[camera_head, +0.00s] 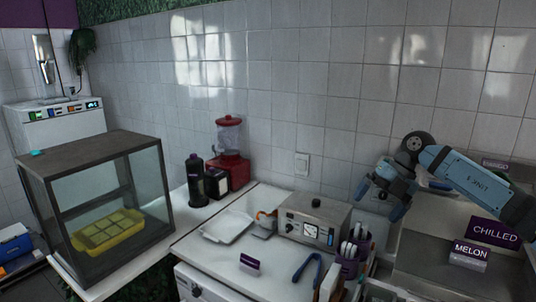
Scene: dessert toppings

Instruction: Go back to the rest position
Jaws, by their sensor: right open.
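My right arm comes in from the right edge. My right gripper (380,203) is open, with its fingers pointing down and left. It hangs over the counter's right part, beside the grey box-shaped machine (313,221) and above the purple holder (348,268). I see nothing between its fingers. What lies directly behind the gripper is partly hidden. My left gripper is not in this view.
A glass case (95,146) with a yellow tray (108,232) stands at the left. A red dispenser (230,165), dark bottles (195,180) and a white tray (228,226) stand on the counter. Blue tongs (307,270) lie in front. Signs read CHILLED (495,233) and MELON (469,252).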

